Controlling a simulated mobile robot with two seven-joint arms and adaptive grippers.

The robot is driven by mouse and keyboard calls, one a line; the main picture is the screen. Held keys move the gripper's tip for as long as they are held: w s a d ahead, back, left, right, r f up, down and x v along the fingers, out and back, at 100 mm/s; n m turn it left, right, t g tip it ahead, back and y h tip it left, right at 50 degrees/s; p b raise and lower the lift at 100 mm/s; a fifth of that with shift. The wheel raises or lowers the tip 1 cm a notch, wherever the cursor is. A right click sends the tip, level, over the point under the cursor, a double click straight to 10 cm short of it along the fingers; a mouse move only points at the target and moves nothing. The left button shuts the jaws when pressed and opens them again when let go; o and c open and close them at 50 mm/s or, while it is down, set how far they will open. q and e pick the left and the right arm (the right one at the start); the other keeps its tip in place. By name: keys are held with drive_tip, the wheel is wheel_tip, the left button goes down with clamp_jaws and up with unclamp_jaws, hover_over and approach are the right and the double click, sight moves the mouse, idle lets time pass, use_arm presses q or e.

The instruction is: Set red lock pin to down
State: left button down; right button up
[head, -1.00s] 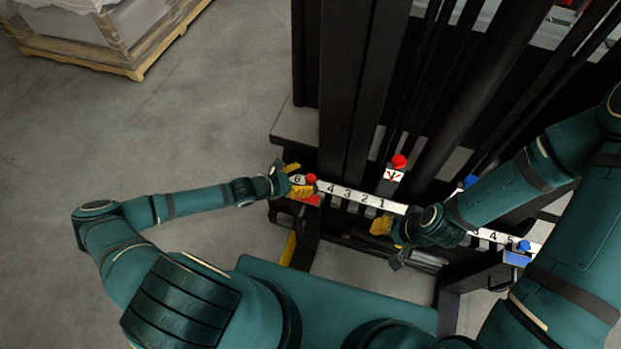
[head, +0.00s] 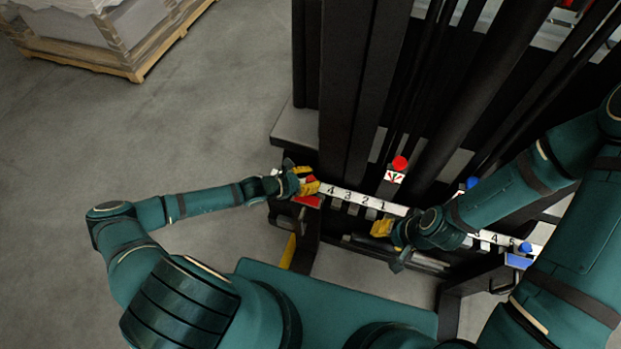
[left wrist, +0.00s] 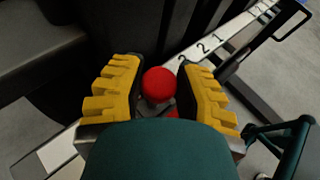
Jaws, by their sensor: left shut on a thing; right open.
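A red round knob (left wrist: 159,84) stands between the yellow fingers of my left gripper (left wrist: 160,90) in the left wrist view, at the left end of a numbered white strip (head: 348,194). My left gripper (head: 307,183) is shut on this knob and mostly hides it in the head view. A red plate (head: 308,201) shows just below the fingers. Another red knob (head: 400,163) stands on a white plate with a red mark, further right and behind the strip. I cannot tell which is the lock pin. My right gripper (head: 382,228) is open near the middle of the strip.
A blue knob (head: 525,247) with a blue plate (head: 518,261) is at the strip's right end. Another blue knob (head: 472,183) is partly hidden by my right arm. Dark vertical posts (head: 350,90) rise behind the strip. Open floor (head: 200,130) lies left.

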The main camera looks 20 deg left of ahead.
use_arm(q)
drive_tip(key=shift+f, duration=0.1)
wheel_tip(320, 180, down, 3)
drive_tip(key=shift+f+b, duration=0.2)
drive_tip(key=shift+b, duration=0.2)
drive_tip(key=c, duration=0.7)
unclamp_jaws()
drive_tip(key=shift+o, duration=0.2)
drive_tip(key=shift+r, duration=0.1)
drive_tip(key=v, duration=1.2)
drive_tip(key=shift+d, duration=0.2)
